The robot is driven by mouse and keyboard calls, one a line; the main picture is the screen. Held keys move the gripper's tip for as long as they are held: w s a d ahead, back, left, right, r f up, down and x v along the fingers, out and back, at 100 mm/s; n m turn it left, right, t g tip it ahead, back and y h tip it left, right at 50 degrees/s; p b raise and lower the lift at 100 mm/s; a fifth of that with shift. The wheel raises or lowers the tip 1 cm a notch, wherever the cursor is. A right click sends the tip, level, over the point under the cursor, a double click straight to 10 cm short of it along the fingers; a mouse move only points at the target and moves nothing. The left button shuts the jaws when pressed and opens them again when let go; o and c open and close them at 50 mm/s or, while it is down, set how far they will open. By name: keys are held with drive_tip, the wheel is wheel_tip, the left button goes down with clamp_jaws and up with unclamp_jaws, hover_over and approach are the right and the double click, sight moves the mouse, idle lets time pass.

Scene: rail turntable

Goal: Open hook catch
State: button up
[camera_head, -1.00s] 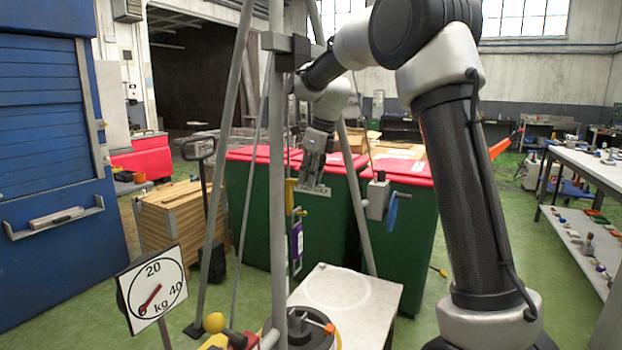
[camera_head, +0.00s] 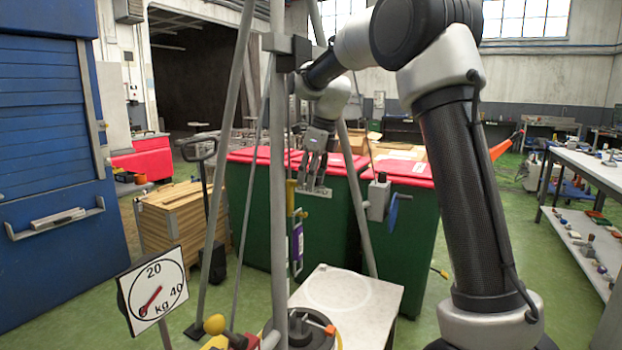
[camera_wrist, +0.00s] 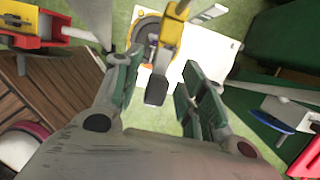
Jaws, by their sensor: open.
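A yellow hook piece (camera_head: 291,197) hangs beside the grey upright post in the head view, with a purple-marked frame (camera_head: 297,241) below it. In the wrist view a yellow bar (camera_wrist: 170,38) comes down from the top, with a dark grey tab (camera_wrist: 156,90) at its lower end. I take this to be the hook catch. My gripper (camera_head: 314,182) is open and points down, to the right of the yellow piece in the head view. In the wrist view the tab appears between my two open fingers (camera_wrist: 158,80); contact cannot be told.
Grey tripod legs and a post (camera_head: 278,190) stand close to my arm. A white table (camera_head: 375,297) is below, with a dark round weight (camera_head: 312,332) in front. A dial (camera_head: 152,291) is at lower left. Green bins (camera_head: 405,245) with red lids stand behind.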

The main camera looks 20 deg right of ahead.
drive_tip(key=v, duration=1.1)
drive_tip(key=shift+r, duration=0.2)
drive_tip(key=n, duration=1)
hover_over(321, 186)
drive_tip(key=f, duration=0.4)
drive_tip(key=shift+s+d+f, duration=0.3)
drive_tip(key=shift+s+d, duration=0.05)
drive_tip(key=s+d+f+n, duration=0.2)
drive_tip(key=s+n, duration=0.3)
drive_tip(key=s, duration=0.7)
drive_tip(key=s+d+f+n+t+h, duration=0.1)
drive_tip(key=s+d+f+n, duration=0.2)
drive_tip(key=s+n, duration=0.3)
drive_tip(key=s+d+f+n+t+h, duration=0.1)
drive_tip(key=s+n, duration=0.5)
drive_tip(key=s, duration=1.1)
drive_tip(key=shift+s+d+f, duration=0.3)
drive_tip(key=shift+d+f, duration=0.35)
drive_tip(key=shift+f, duration=0.65)
